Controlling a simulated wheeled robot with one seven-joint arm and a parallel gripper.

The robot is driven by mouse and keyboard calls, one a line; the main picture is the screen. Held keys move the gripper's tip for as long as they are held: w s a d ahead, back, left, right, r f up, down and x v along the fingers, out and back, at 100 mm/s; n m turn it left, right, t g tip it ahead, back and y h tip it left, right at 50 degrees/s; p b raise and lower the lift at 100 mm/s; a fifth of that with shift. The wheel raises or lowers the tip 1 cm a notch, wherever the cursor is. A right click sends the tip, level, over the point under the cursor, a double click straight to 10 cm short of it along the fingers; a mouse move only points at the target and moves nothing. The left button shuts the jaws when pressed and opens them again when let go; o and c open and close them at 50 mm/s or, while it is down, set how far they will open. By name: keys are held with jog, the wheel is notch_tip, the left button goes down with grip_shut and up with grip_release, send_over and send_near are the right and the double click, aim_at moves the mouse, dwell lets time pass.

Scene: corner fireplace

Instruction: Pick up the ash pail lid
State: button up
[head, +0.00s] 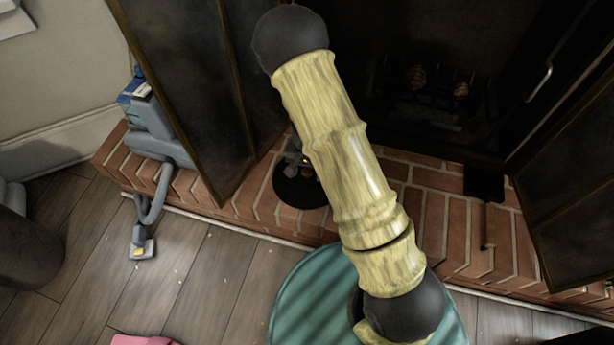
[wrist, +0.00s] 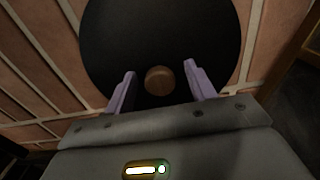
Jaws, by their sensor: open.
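The ash pail lid (wrist: 160,30) is a flat black disc with a round brown wooden knob (wrist: 159,80) at its middle. It lies on the brick hearth, and the head view shows it as a dark disc (head: 290,190), partly covered by my arm. My gripper (wrist: 160,70) is open, with its two pale purple fingers over the lid, one on each side of the knob and apart from it in the picture. I cannot tell the height of the fingertips above the lid. In the head view my arm hides most of the gripper.
The brick hearth (head: 440,220) runs along the front of the dark fireplace. A dark screen panel (head: 190,80) stands close on the left, another (head: 575,190) on the right. A grey-blue vacuum-like device (head: 155,130) sits at the hearth's left end. A round teal surface (head: 300,300) is in front.

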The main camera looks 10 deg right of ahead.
aim_at(307, 171)
jog(key=c, duration=1.1)
jog(key=shift+c, duration=0.2)
jog(key=shift+r, duration=0.1)
notch_tip(307, 171, up, 10)
jog(key=p, duration=0.6)
jog(key=shift+p, duration=0.3)
jog(key=d+r+n+p, duration=0.1)
jog(key=d+r+p, duration=0.2)
jog(key=r+p, duration=1.6)
jog(key=w+d+r+n+p, duration=0.1)
jog(key=d+r+n+p, duration=0.1)
jog(key=r+p, duration=1.8)
jog(key=w+d+r+n+p, duration=0.1)
jog(key=d+r+p, duration=0.3)
jog(key=r+p, duration=1.6)
jog(key=p, duration=0.6)
jog(key=shift+d, duration=0.25)
jog(key=shift+f, duration=0.1)
